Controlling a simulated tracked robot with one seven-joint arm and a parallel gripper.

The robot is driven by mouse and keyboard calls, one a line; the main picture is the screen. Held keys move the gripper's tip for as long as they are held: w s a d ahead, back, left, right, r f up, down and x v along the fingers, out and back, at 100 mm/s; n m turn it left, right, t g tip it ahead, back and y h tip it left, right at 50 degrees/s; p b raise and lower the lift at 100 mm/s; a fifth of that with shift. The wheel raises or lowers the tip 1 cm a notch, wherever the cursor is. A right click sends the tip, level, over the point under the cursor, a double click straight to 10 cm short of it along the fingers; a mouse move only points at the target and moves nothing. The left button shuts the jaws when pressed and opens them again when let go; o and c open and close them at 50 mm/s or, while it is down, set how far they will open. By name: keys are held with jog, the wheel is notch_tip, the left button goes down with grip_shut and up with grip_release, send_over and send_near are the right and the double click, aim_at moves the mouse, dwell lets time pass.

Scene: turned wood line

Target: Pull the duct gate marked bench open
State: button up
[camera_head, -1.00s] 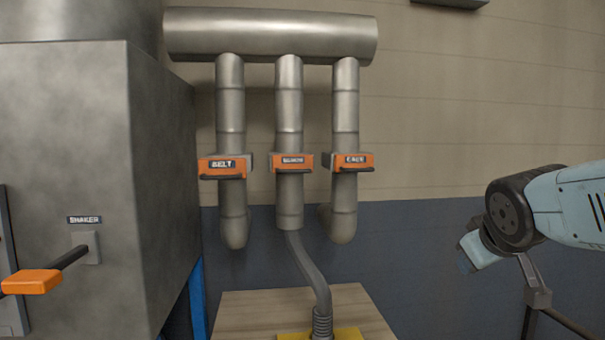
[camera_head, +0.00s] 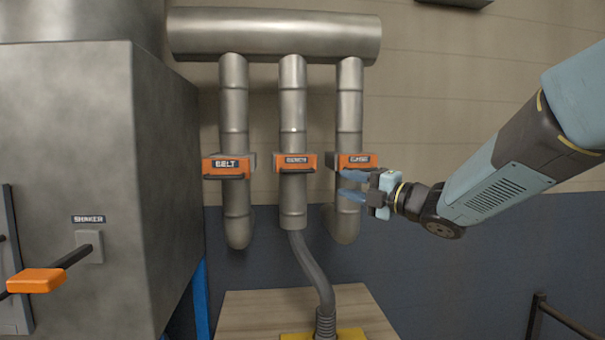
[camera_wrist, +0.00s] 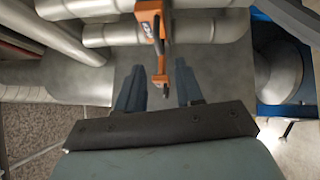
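Three orange-fronted duct gates sit in a row on vertical pipes. The left gate (camera_head: 228,164) reads BELT. The middle gate (camera_head: 297,161) has a small blurred label that looks like BENCH. The right gate (camera_head: 355,160) has a label I cannot read. Each has a dark handle bar under its front. My gripper (camera_head: 345,185) is just below and in front of the right gate, right of the middle one, fingers pointing left. In the wrist view my gripper (camera_wrist: 158,84) is open and empty.
A grey cabinet (camera_head: 95,150) with an orange-handled SHAKER lever (camera_head: 37,281) stands at the left. A wooden bench top (camera_head: 250,305) lies below the pipes, with a flexible hose (camera_head: 312,268) coming down to it. A dark rail (camera_head: 535,310) stands at lower right.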

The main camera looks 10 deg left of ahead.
aim_at(300, 172)
jog(key=shift+n+g+y, duration=0.4)
jog(key=shift+n, duration=0.1)
jog(key=x, duration=1.4)
jog(key=shift+s+a+f, duration=0.1)
jog(key=shift+s+a, duration=0.1)
jog(key=shift+a, duration=0.05)
jog(key=shift+c, duration=0.3)
jog(key=c, duration=0.6)
grip_shut()
jog(key=shift+s+f, duration=0.1)
